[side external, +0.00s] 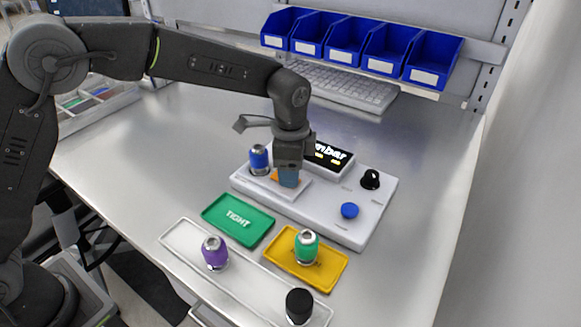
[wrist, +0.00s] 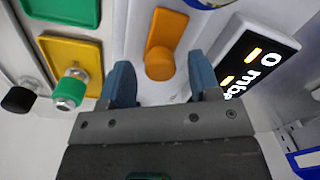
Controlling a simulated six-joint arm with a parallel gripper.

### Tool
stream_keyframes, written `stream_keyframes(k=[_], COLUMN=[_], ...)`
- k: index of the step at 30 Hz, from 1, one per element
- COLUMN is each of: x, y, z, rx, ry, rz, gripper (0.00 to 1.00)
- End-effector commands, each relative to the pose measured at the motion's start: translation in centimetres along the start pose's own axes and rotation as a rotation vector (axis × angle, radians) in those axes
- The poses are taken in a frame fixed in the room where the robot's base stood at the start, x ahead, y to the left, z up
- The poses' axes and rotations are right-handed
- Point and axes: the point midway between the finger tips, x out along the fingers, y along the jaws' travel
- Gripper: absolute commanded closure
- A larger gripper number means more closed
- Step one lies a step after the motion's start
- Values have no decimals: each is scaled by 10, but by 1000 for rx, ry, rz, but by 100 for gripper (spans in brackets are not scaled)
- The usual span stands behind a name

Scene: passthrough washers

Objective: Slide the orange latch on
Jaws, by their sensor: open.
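The orange latch (wrist: 163,40) is an elongated bar with a round knob end in the wrist view. It lies on a light plate of the white device (side external: 372,215). In the side view only a small orange part (side external: 275,175) shows beside my fingers. My gripper (side external: 289,180) is pointed down over the device. In the wrist view my gripper (wrist: 160,72) has its two blue fingers spread apart, one to each side of the latch's knob end. Nothing is clamped between them. I cannot tell whether a finger touches the latch.
A blue-collared part (side external: 259,159) stands left of my gripper, and a display (side external: 328,155) is behind. A black knob (side external: 370,179) and blue button (side external: 349,211) are right.

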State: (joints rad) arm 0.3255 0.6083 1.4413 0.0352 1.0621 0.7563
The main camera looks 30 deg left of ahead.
Motion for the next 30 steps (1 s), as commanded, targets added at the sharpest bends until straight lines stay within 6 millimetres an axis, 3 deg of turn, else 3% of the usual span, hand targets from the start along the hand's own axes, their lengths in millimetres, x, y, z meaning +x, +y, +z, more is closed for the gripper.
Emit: stream_keyframes(k=[11, 27, 30], x=[5, 5, 5], y=[0, 0, 0], z=[0, 0, 0], rx=[-1, 0, 0], ry=[0, 0, 0], rz=[0, 0, 0], gripper=[44, 96, 100])
